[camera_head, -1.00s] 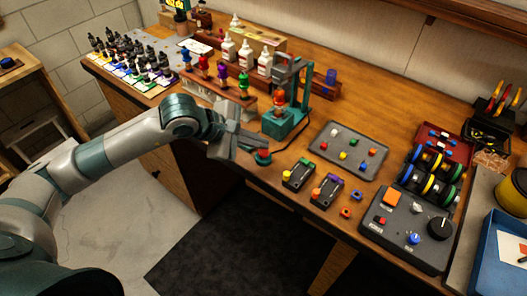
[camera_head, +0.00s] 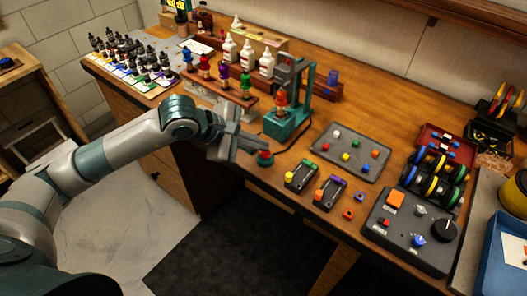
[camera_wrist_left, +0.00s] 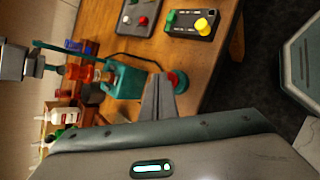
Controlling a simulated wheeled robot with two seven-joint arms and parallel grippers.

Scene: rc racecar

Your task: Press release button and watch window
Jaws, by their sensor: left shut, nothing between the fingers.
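A red push button on a round teal base (camera_head: 264,157) sits near the table's front edge in the head view; it also shows in the left wrist view (camera_wrist_left: 178,81). My left gripper (camera_head: 257,148) is shut and empty, its fingertips right at the button; in the wrist view its fingers (camera_wrist_left: 158,92) reach up beside the red cap. I cannot tell whether they touch it. Behind it stands a teal press-like stand (camera_head: 286,126) with an orange-red piece (camera_head: 281,99) in it. No window is clearly identifiable. My right gripper is out of view.
Two small dark boxes, one with a green end (camera_head: 301,175) and one with a purple end (camera_head: 330,192), lie right of the button. A grey tray (camera_head: 330,152) of coloured pegs and a dark control panel (camera_head: 388,240) lie farther right. White bottles (camera_head: 247,57) stand behind.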

